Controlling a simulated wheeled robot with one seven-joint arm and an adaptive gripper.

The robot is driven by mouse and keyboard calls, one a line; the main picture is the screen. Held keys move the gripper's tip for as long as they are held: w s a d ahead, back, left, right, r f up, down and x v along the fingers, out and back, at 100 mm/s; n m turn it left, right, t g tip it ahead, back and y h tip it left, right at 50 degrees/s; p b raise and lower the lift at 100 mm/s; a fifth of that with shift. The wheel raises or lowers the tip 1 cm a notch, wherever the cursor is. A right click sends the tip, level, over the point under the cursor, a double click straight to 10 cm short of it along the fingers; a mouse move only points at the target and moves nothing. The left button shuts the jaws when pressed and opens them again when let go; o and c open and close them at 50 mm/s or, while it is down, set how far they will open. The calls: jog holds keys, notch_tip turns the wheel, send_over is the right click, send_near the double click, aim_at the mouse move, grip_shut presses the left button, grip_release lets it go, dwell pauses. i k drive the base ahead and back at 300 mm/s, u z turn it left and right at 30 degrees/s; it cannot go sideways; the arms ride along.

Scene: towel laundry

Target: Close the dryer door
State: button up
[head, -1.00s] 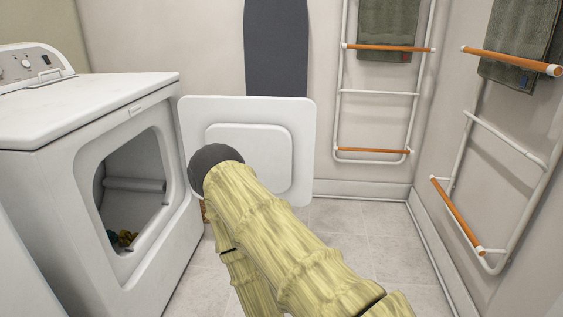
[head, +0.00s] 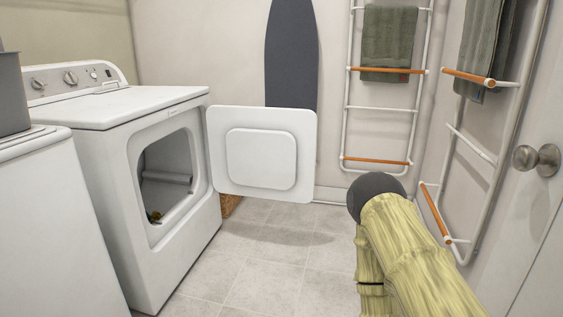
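The white dryer (head: 118,160) stands at the left, its front opening uncovered. Its white door (head: 262,187) is wide open, swung out to the right of the opening, with its inner face toward me. Inside the drum (head: 166,170) a small dark and yellowish item (head: 154,216) lies low at the opening. My arm, in a yellowish sleeve with a dark rounded joint, shows at the lower right, to the right of the door and apart from it in the picture. My gripper itself is not in view.
Another white machine (head: 62,225) stands at the near left. Towel racks with green towels (head: 389,38) are on the back and right walls. A door with a round knob (head: 537,158) is at the far right. Tiled floor (head: 265,258) is clear in front of the dryer door.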

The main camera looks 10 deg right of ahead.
aim_at(270, 153)
jog(key=u, duration=0.9)
jog(key=i, duration=1.95)
jog(key=z, duration=1)
jog(key=i, duration=0.6)
jog(key=z, duration=0.6)
